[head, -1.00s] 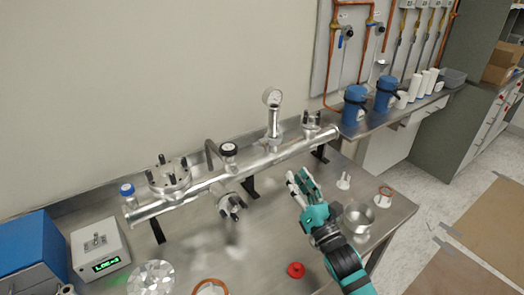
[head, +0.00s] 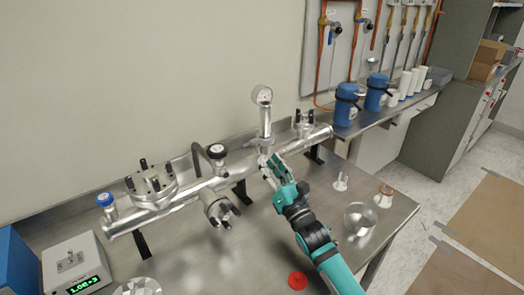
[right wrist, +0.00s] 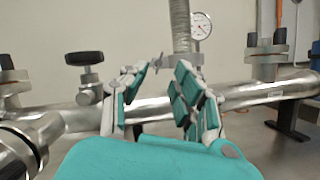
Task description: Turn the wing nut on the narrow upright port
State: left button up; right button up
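The narrow upright port (head: 265,126) rises from the silver manifold tube and carries a round gauge (head: 262,95) on top. In the right wrist view, the port's ribbed neck (right wrist: 180,28) stands beyond my fingers, with a clamp (right wrist: 185,59) around it. A small metal piece at the clamp's left, apparently the wing nut (right wrist: 157,62), shows just past the fingertips. My right gripper (head: 268,163) is at the foot of the port, in front of the tube. Its fingers (right wrist: 160,72) are apart with nothing visibly held; contact with the nut cannot be told. My left gripper is out of view.
The manifold tube (head: 185,191) runs across the bench, with a black-knobbed valve (head: 217,152) and flanged ports left of my gripper. A bolted port (head: 305,124) stands close on the right. A red cap (head: 297,281) and a metal bowl (head: 361,218) lie on the bench.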

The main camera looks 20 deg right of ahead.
aim_at(258, 147)
jog(key=shift+x, duration=2.25)
grip_shut()
